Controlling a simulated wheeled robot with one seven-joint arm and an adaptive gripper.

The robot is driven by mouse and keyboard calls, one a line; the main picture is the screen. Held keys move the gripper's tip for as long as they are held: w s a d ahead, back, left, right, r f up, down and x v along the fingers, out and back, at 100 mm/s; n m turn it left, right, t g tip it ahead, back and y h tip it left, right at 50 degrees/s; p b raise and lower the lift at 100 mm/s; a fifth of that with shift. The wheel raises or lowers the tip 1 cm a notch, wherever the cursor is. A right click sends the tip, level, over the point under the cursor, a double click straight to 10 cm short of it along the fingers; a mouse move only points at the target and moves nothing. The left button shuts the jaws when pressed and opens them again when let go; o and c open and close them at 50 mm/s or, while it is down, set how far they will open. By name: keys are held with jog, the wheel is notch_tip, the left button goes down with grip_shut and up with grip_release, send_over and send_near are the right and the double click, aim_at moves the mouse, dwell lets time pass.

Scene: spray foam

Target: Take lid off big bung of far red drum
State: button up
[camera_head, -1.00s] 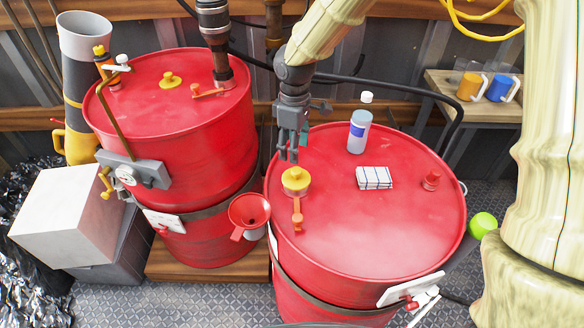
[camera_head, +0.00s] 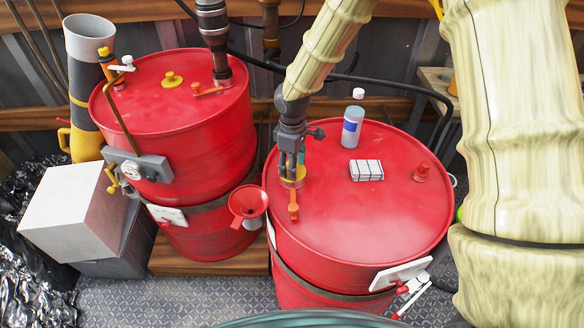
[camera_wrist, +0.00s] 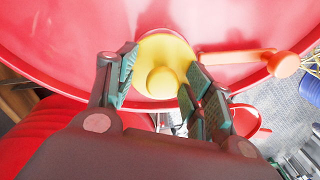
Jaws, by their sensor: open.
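A yellow bung lid with a round knob (camera_head: 297,184) sits near the left edge of the right-hand red drum (camera_head: 350,235). My gripper (camera_head: 291,172) points down right over it and partly hides it. In the wrist view the yellow lid (camera_wrist: 165,50) shows between my open fingers (camera_wrist: 160,72), one on each side of its knob; I cannot tell whether they touch it. The left-hand red drum (camera_head: 215,115), further back, has a smaller yellow cap (camera_head: 172,79) on its top, away from my gripper.
An orange lever (camera_head: 293,205) lies beside the lid. A bottle (camera_head: 352,128), a folded striped cloth (camera_head: 366,170) and a small red cap (camera_head: 421,171) are on the same drum top. A red funnel (camera_head: 248,203) hangs between the drums.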

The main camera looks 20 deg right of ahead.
jog(key=shift+f, duration=0.1)
jog(key=shift+s+r, duration=0.2)
jog(key=c, duration=1.1)
jog(key=shift+w+r+b, duration=0.15)
jog(key=shift+r+b, duration=0.35)
jog(key=shift+r, duration=0.3)
jog(key=shift+r+b, duration=0.35)
jog(key=shift+r, duration=0.6)
jog(key=a+b, duration=0.1)
jog(key=a, duration=0.4)
jog(key=a+r+b, duration=0.1)
jog(key=a, duration=0.4)
jog(key=w+a+b, duration=0.1)
jog(key=a+b, duration=0.1)
jog(key=a, duration=0.4)
jog(key=shift+r, duration=0.2)
